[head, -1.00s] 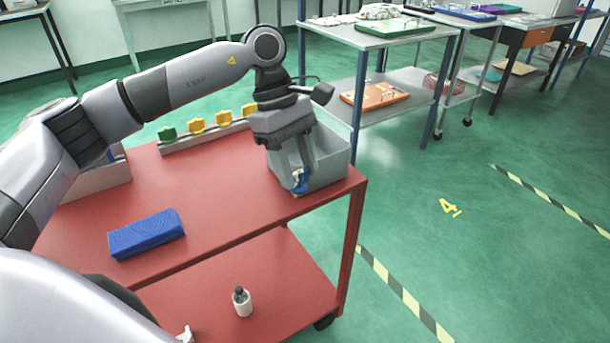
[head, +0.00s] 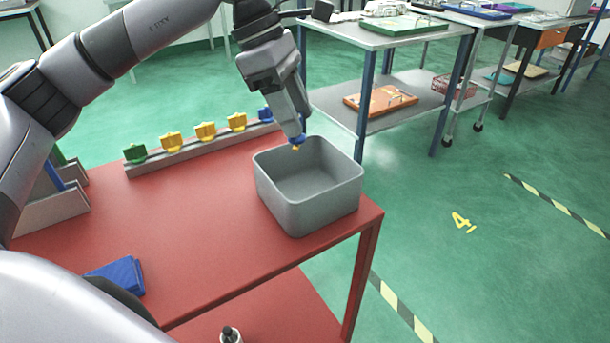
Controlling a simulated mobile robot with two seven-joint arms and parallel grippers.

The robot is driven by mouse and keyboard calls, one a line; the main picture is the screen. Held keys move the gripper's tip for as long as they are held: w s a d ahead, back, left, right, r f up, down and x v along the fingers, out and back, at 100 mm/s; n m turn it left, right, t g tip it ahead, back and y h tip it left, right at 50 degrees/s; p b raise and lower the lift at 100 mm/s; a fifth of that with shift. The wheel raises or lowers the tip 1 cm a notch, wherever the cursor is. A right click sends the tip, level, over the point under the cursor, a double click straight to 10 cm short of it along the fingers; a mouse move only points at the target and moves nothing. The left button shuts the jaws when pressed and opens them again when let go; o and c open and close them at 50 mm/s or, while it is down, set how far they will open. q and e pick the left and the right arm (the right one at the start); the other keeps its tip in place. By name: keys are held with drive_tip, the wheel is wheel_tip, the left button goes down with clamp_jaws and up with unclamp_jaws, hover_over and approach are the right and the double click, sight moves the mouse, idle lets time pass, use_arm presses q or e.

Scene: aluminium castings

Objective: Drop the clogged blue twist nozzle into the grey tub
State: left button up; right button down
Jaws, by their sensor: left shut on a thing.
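The grey tub (head: 325,211) stands open at the right corner of the red table. My left gripper (head: 297,136) points down near the tub's back rim. The nozzle appears above the back part of the tub opening, and I see no contact with the tub. The visible tub floor is empty. My right gripper is out of view.
A bottle (head: 230,335) shows below. Grey benches stand behind.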

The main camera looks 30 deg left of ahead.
sight(294, 143)
use_arm(q)
drive_tip(key=shift+f+b, duration=0.4)
drive_tip(key=shift+f, duration=0.15)
wheel_tip(294, 143, down, 5)
drive_tip(key=b, duration=0.4)
drive_tip(key=shift+r, duration=0.1)
drive_tip(key=o, duration=1.1)
drive_tip(key=shift+p+v, duration=0.65)
drive_tip(key=shift+v, duration=2.9)
